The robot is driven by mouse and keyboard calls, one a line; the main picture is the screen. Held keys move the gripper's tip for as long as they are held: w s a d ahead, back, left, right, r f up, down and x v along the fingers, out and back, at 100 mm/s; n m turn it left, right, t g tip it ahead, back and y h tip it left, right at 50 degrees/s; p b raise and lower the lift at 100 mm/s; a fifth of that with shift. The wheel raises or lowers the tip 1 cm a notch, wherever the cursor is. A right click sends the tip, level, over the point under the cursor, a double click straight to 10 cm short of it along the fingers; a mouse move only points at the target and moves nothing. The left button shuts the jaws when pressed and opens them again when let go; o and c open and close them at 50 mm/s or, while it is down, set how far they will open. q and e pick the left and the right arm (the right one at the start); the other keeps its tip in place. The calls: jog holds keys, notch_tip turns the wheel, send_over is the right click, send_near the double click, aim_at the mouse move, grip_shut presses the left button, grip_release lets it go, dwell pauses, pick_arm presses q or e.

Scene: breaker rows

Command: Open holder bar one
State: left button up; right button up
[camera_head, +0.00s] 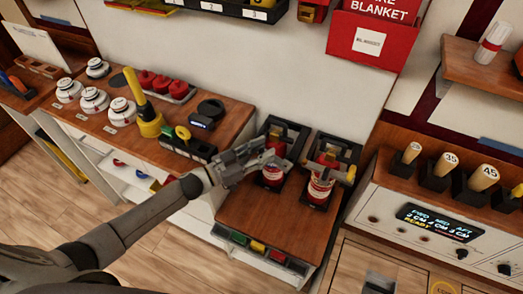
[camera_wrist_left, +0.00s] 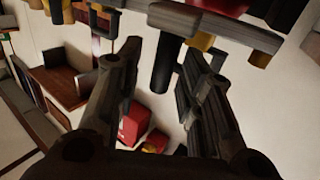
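The left extinguisher (camera_head: 272,175) is partly hidden behind my left gripper (camera_head: 262,157). The left black holder (camera_head: 290,131) rises behind it. Its front bar cannot be told apart from my fingers. Dark rods and yellow-tipped parts show beyond the fingers. My right gripper is not in view.
The wooden cabinet top (camera_head: 265,222) is bare in front of the extinguishers. To the left, a counter holds a yellow handled tool (camera_head: 148,117) and several white round canisters. To the right stands a console with a lit display (camera_head: 438,222) and numbered wooden handles.

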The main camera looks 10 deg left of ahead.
pick_arm(q)
jog(key=v, duration=1.2)
